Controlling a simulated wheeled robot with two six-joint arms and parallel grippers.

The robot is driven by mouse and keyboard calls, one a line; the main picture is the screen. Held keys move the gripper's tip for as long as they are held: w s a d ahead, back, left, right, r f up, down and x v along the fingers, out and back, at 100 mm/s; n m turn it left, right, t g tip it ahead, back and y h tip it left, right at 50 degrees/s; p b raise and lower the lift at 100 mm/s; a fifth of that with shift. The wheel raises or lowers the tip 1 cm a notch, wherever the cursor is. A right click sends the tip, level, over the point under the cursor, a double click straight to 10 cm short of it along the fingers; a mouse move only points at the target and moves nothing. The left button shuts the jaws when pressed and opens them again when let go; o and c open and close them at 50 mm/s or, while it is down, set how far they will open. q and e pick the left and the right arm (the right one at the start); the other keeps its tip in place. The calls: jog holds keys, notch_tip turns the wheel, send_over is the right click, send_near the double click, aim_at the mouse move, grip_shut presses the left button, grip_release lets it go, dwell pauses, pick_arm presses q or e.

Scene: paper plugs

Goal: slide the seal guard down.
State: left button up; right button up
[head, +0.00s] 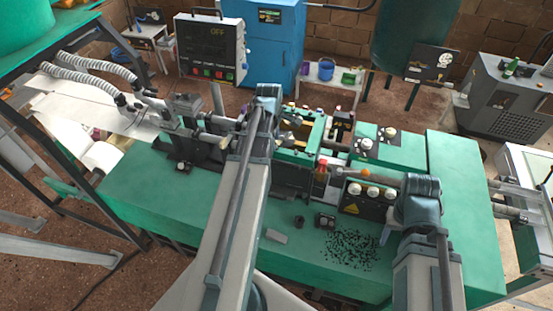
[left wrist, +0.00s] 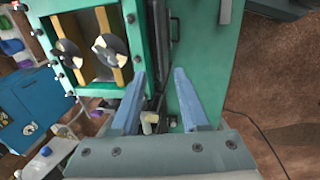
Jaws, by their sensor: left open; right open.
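The seal guard is hard to single out. A green frame with yellow bars (head: 300,130) stands mid-machine in the head view, partly behind my left arm, and may include it. In the left wrist view, a green frame (left wrist: 145,45) with yellow bars and two round discs behind it fills the upper left. My left gripper (left wrist: 160,78) is open, its two blue-grey fingers apart, beside that frame's right edge. No contact can be made out. A small cream knob (left wrist: 150,122) shows between the fingers. My right gripper is open near the machine's right part; its fingers are hard to make out.
The green machine bed (head: 160,200) runs across the front. Dark pellets (head: 350,248) and small blocks lie on it. A panel with white knobs (head: 368,195) stands left of my right wrist. A blue cabinet (head: 258,50) and a control box (head: 210,50) stand behind.

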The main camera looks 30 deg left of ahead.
aim_at(277, 161)
pick_arm(q)
jog(key=f+b, duration=0.4)
jog(key=w+f+b, duration=0.1)
jog(key=f+b, duration=0.3)
jog(key=w+f+b, duration=0.1)
jog(key=f+b, duration=0.3)
jog(key=shift+w+a+f, duration=0.2)
jog(key=shift+a+f, duration=0.1)
jog(key=shift+f, duration=0.05)
grip_shut()
dwell(1.0)
